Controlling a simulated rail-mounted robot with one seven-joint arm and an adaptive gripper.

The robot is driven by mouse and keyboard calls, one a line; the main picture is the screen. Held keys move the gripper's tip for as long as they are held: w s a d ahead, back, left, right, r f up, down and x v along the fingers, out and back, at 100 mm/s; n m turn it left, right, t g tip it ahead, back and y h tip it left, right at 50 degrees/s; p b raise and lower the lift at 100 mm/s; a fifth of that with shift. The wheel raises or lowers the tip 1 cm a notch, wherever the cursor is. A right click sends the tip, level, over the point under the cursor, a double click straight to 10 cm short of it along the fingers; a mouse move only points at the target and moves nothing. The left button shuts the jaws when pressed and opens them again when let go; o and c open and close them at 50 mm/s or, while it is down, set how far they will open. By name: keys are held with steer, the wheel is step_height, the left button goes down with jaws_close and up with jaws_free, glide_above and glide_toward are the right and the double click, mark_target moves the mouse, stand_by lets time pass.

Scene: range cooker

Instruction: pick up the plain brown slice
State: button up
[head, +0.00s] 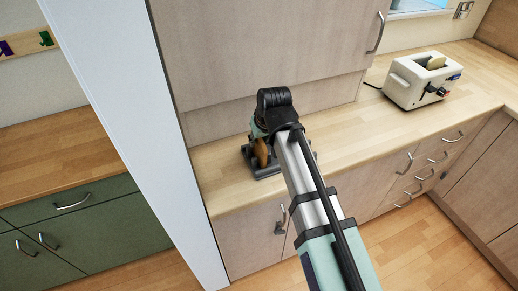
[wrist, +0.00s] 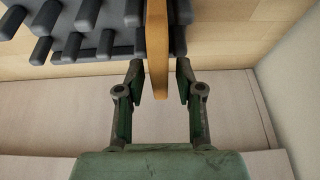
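The plain brown slice (wrist: 157,55) stands on edge in a dark grey rack with several pegs (wrist: 105,42). In the wrist view my gripper (wrist: 159,82) is open, with one finger on each side of the slice's near end. A small gap shows between the slice and each finger. In the head view the slice (head: 261,152) shows beside my arm's end, and the rack (head: 268,173) is on the wooden counter. My gripper's fingers are hidden behind my arm there.
A cream toaster (head: 412,84) with a slice in its top stands on the counter (head: 365,128) at the right. A white wall edge (head: 135,120) rises left of the rack. A wooden cabinet (head: 265,45) hangs above and behind it. The counter between rack and toaster is clear.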

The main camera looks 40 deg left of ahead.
jaws_close()
steer(key=shift+r, duration=0.15)
